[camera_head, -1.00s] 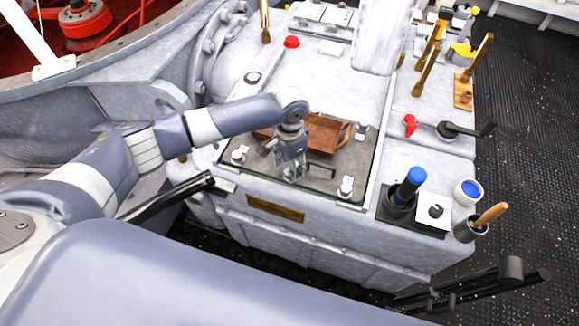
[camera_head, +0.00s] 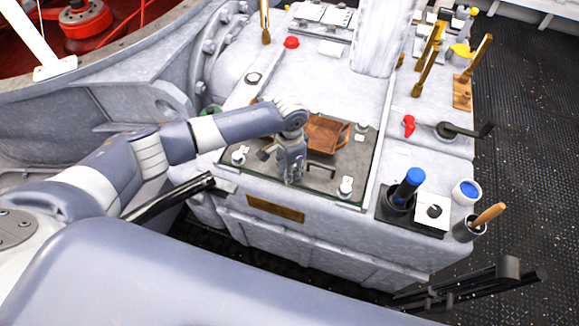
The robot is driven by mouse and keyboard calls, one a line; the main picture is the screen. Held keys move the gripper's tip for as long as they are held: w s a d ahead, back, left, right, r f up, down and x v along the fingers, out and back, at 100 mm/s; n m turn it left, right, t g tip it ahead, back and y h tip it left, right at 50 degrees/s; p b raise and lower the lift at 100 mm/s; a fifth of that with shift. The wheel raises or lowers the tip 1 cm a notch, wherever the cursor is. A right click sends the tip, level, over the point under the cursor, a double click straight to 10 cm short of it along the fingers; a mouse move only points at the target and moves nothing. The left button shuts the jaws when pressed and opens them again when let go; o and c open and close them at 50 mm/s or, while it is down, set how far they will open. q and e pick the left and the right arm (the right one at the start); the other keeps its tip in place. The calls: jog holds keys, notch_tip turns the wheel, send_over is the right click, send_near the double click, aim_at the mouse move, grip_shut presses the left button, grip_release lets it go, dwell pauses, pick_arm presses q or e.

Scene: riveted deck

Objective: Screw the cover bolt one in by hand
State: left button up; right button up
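A dark cover plate (camera_head: 335,190) with a small black handle (camera_head: 320,170) lies on top of the grey machine housing. Bolts stand at its corners: one at the front left (camera_head: 239,155), one at the front right (camera_head: 345,188), one at the back right (camera_head: 361,130). My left gripper (camera_head: 289,178) points down over the front part of the plate, between the two front bolts. The wrist and fingers hide part of the plate, and whether the fingers hold anything is too small to tell. My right gripper is not in view.
A brown tray (camera_head: 325,134) sits on the plate behind my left gripper. At the right stand a blue-topped tool (camera_head: 411,183), a white jar with blue contents (camera_head: 466,191) and a brush in a cup (camera_head: 470,229). A black crank (camera_head: 465,130) and brass levers (camera_head: 428,68) rise farther back.

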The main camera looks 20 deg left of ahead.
pick_arm(q)
jog(key=shift+m+p, duration=0.35)
jog(key=shift+m, duration=0.25)
jog(key=o, duration=1.1)
jog(key=shift+c, duration=0.2)
notch_tip(320, 180, up, 12)
